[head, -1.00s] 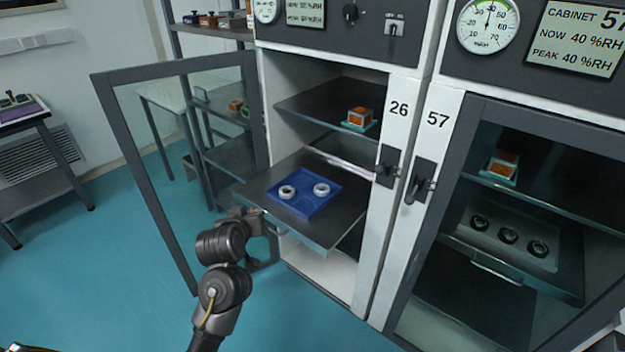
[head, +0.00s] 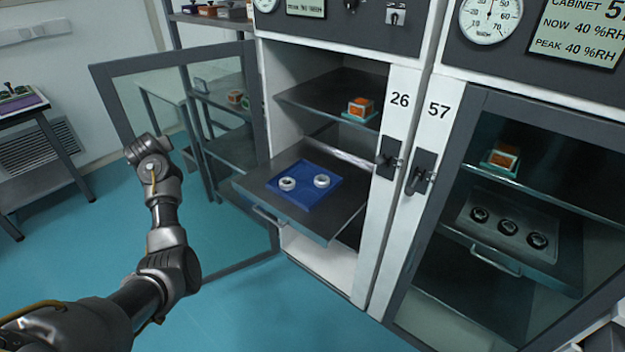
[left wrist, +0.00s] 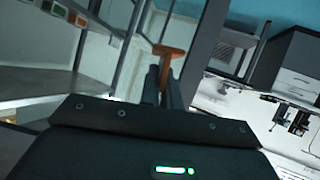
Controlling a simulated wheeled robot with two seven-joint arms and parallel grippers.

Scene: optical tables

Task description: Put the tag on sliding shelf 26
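The sliding shelf (head: 325,222) of cabinet 26 is pulled out through the open doorway, its front handle (head: 270,215) facing me. A blue tray (head: 304,202) with two white rings lies on it, and bare shelf shows around the tray. My left arm reaches up on the left, in front of the open glass door; its fingers are hidden in the head view. In the left wrist view, my left gripper (left wrist: 164,88) has its fingers close together on an orange T-shaped piece (left wrist: 170,51), which may be the tag. My right gripper is not in view.
The open glass door (head: 185,75) of cabinet 26 stands left of the shelf. A fixed upper shelf (head: 325,97) holds an orange box (head: 361,108). Cabinet 57, at right, is shut, with dark rings inside. The floor before the shelf is clear.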

